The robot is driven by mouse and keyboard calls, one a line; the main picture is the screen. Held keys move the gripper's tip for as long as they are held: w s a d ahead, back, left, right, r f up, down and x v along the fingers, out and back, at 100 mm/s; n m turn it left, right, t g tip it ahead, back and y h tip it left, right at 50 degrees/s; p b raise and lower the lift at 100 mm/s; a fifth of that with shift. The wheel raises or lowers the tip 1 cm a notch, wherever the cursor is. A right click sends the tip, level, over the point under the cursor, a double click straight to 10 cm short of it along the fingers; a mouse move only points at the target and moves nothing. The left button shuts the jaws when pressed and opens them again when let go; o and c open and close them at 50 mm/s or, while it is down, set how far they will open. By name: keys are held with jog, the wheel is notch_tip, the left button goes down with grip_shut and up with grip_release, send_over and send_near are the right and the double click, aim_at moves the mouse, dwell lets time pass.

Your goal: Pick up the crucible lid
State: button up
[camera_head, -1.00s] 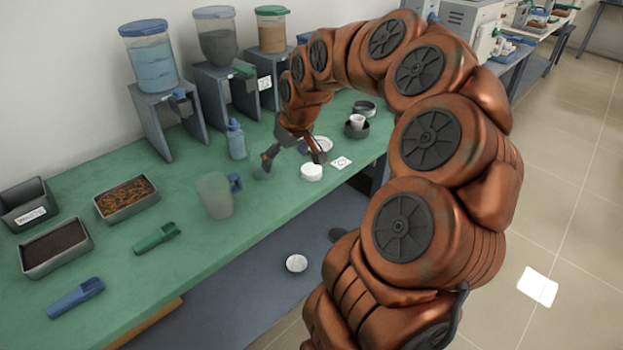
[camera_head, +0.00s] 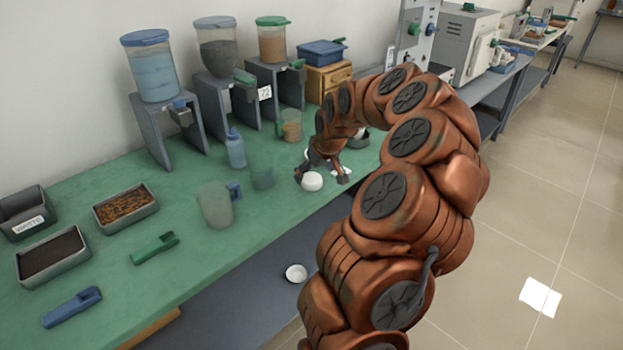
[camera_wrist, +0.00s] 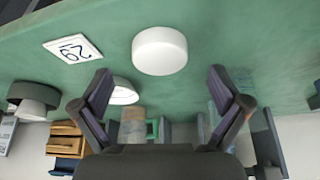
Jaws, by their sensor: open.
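A squat white round piece (camera_head: 312,181) sits on the green bench top near its front edge. In the wrist view this white piece (camera_wrist: 160,50) lies ahead of the fingertips, centred between them. A shallow white dish-like piece (camera_wrist: 124,92) shows partly behind the left finger in that view. I cannot tell for certain which of the two is the crucible lid. My gripper (camera_wrist: 160,76) is open with nothing between its fingers. In the head view my gripper (camera_head: 322,175) is down close to the bench, beside the squat white piece, and my arm hides much behind it.
A numbered card (camera_wrist: 74,47) and a dark dish (camera_wrist: 34,98) lie nearby. Dispensers (camera_head: 215,85) line the wall. A white dish (camera_head: 296,272) lies below the bench.

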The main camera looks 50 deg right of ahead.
jog(key=shift+x, duration=1.2)
jog(key=c, duration=1)
